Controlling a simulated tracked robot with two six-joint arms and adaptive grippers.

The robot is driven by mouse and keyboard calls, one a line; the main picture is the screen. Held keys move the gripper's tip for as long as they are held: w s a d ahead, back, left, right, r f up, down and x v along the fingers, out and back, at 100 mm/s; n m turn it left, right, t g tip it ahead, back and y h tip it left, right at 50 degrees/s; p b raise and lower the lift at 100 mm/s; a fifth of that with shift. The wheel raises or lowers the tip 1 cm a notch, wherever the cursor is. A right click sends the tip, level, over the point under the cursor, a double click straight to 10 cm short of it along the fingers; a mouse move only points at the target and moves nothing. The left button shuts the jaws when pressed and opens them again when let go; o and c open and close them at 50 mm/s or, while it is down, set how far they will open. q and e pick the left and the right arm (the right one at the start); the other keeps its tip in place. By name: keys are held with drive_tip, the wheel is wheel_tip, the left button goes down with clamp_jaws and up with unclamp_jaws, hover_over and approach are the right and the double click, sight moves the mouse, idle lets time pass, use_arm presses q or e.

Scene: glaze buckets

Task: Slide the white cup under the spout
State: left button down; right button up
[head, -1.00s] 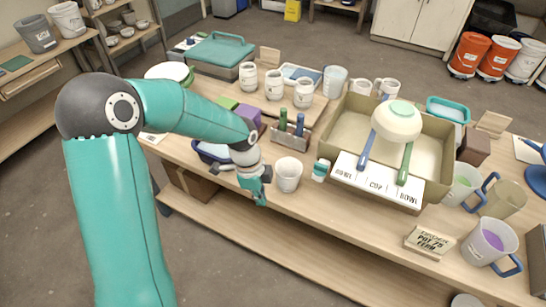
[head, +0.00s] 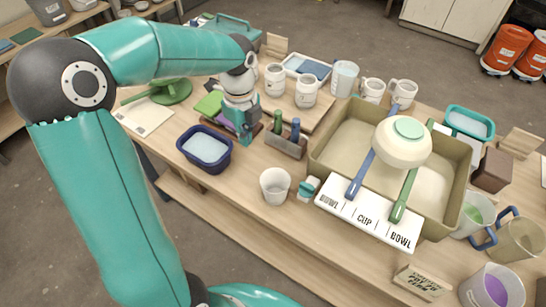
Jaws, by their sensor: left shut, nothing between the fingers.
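The white cup (head: 275,186) stands upright and open-topped near the front edge of the wooden table. A small teal-and-white fitting (head: 307,188) is just right of it, by the corner of the tan basin; I cannot tell whether it is the spout. The cup is beside the fitting, not visibly beneath it. My left gripper (head: 244,136) points down behind and left of the cup, apart from it, near the purple and green blocks. It is shut and empty. My right gripper is not in view.
A navy tub (head: 205,150) stands left of the cup. A dark holder (head: 286,145) with blue and green upright pieces is behind it. The tan basin (head: 335,135) with a labelled white board (head: 366,219) fills the right. Bare tabletop lies in front of the holder.

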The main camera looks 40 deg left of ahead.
use_arm(q)
wheel_tip(320, 180, down, 10)
drive_tip(key=shift+d+f+p, duration=0.1)
drive_tip(key=shift+p, duration=0.2)
drive_tip(key=d, duration=0.2)
drive_tip(key=shift+d+r+p, duration=0.3)
drive_tip(key=shift+d+p, duration=0.05)
drive_tip(key=shift+d, duration=0.55)
drive_tip(key=shift+d, duration=0.15)
